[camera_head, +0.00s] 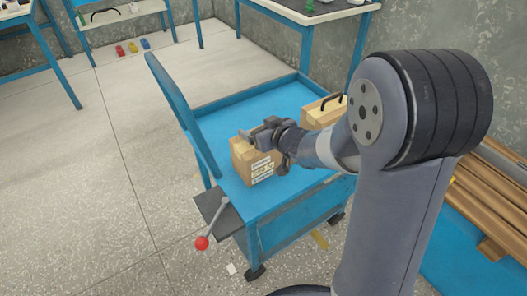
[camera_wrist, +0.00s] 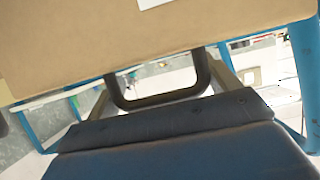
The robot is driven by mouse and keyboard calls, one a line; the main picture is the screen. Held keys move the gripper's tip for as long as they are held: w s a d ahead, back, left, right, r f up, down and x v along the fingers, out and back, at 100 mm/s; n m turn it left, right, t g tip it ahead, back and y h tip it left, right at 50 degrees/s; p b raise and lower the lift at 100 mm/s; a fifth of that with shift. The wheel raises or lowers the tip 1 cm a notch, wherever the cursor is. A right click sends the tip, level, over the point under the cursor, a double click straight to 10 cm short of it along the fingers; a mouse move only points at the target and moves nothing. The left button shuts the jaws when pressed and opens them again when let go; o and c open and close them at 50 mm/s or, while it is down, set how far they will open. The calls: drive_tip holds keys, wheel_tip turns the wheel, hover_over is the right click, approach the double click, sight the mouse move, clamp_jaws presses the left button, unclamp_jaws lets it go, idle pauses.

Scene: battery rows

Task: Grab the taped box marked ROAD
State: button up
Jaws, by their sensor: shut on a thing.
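A tan box (camera_head: 242,168) with a black handle stands on the blue cart top near its front left corner. It has a white and yellow label whose words are too small to read, so I cannot confirm ROAD. My gripper (camera_head: 266,136) is at the top of this box, shut on its handle and partly hiding it. In the wrist view the box (camera_wrist: 150,45) fills the top, and its dark handle loop (camera_wrist: 160,103) lies at my gripper (camera_wrist: 170,97). The box appears to rest on the cart.
A second tan box (camera_head: 318,114) with a black handle stands behind, partly hidden by my arm. The blue cart (camera_head: 285,200) has raised rims, a tall left-hand rail and a red-knobbed lever (camera_head: 203,242). Wooden planks (camera_head: 490,205) lie at right. Floor at left is clear.

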drive_tip(key=c, duration=0.5)
drive_tip(key=shift+w+r, duration=0.1)
drive_tip(key=shift+r, duration=0.1)
